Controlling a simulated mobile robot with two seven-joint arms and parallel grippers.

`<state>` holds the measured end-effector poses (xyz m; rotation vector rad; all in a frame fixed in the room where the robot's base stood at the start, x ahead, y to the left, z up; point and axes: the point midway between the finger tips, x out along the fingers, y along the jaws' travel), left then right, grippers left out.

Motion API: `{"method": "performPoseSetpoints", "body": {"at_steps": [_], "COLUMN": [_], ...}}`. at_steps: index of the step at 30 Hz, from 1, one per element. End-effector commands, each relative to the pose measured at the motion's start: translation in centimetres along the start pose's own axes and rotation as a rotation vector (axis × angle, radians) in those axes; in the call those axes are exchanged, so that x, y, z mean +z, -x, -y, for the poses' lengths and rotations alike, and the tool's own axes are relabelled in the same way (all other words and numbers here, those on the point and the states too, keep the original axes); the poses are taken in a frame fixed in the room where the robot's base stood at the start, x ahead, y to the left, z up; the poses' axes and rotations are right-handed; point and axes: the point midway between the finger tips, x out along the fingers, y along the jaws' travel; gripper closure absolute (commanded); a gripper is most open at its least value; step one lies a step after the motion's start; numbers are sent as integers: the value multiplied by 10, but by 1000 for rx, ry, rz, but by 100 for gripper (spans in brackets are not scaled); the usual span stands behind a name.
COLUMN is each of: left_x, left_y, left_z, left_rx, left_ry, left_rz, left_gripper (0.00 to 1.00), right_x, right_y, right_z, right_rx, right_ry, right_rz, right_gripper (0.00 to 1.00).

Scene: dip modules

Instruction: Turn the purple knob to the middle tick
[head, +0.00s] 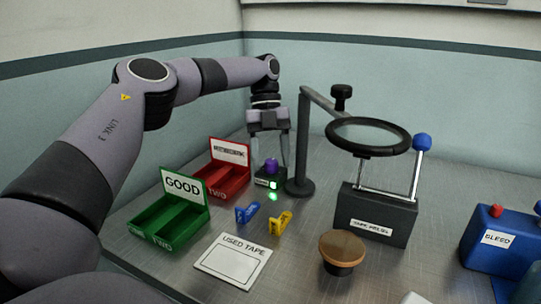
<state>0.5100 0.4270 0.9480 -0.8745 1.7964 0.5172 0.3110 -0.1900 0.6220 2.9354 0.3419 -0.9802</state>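The purple knob (271,166) sits on top of a small dark module (262,181) on the bench, left of the magnifier post. A green light (273,185) glows on the module's front and reflects on the bench. My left gripper (271,163) points down over the module. Its two fingers are apart, one on each side of the knob, with visible gaps. The knob's pointer and the tick marks are too small to make out. My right gripper is not in view.
A red bin (222,185) and a green "GOOD" bin (183,216) stand left. A magnifier stand (301,187) is close right of the module. Blue (247,212) and yellow (281,222) pieces lie in front. A dark lever box (376,214) stands further right.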

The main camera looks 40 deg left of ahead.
Motion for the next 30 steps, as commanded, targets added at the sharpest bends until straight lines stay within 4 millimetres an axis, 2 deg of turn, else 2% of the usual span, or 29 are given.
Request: {"method": "performPoseSetpoints", "body": {"at_steps": [7,11,14,24,30], "left_x": [0,-4,-10,-44,-60], "left_y": [1,10,26,106,144], "left_z": [0,0,2,6,8], "left_rx": [1,0,-1,-1,0], "left_ry": [1,1,1,1,1], "left_rz": [-1,0,1,2,-1], "left_gripper": [42,42,42,42,42], "right_x": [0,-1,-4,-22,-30], "right_y": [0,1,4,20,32], "right_z": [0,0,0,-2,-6], "right_rx": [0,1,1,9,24], "right_ry": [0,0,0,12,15], "right_rz": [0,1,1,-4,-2], "right_gripper": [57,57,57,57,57]}}
